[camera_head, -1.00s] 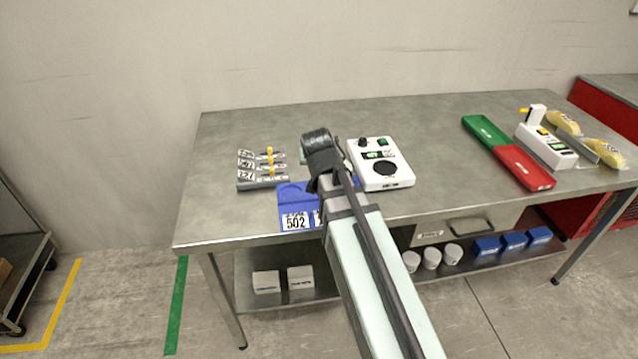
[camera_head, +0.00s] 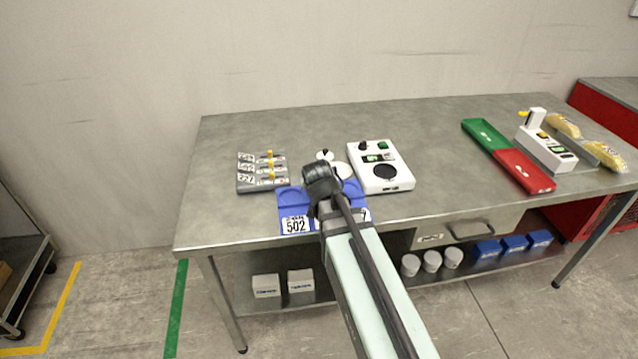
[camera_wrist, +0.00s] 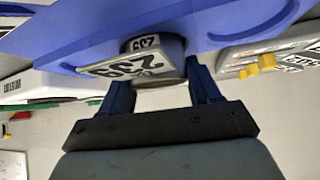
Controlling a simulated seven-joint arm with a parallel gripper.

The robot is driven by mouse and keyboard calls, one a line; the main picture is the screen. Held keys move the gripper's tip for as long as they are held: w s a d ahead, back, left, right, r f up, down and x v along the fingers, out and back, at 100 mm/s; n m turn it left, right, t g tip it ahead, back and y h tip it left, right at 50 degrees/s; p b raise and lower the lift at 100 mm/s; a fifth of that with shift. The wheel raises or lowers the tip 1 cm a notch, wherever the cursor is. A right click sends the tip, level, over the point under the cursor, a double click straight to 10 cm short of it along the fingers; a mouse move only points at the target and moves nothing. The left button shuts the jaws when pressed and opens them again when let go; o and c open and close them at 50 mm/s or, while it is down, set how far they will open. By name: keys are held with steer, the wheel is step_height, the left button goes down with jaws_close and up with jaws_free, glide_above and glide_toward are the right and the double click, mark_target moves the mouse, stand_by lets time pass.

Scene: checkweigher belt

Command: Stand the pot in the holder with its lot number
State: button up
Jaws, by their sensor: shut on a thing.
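A blue holder (camera_head: 288,196) lies at the table's front edge, with a 502 number plate on its left place; my arm covers much of its right side. My gripper (camera_head: 320,178) is over the holder, its fingers hidden in the head view. In the wrist view my gripper (camera_wrist: 163,92) is shut on a pale pot (camera_wrist: 165,82), between its dark fingers. The pot is close to the blue holder (camera_wrist: 75,35); I cannot tell if it rests in it.
A grey rack with numbered labels and yellow-marked pieces (camera_head: 262,172) stands left of the holder. Green and red trays (camera_head: 508,153) lie farther right.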

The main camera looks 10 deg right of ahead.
steer(key=shift+f, duration=0.15)
steer(key=o, duration=1.2)
steer(key=shift+o, duration=0.2)
steer(key=shift+r, duration=0.2)
steer(key=shift+v, duration=2.75)
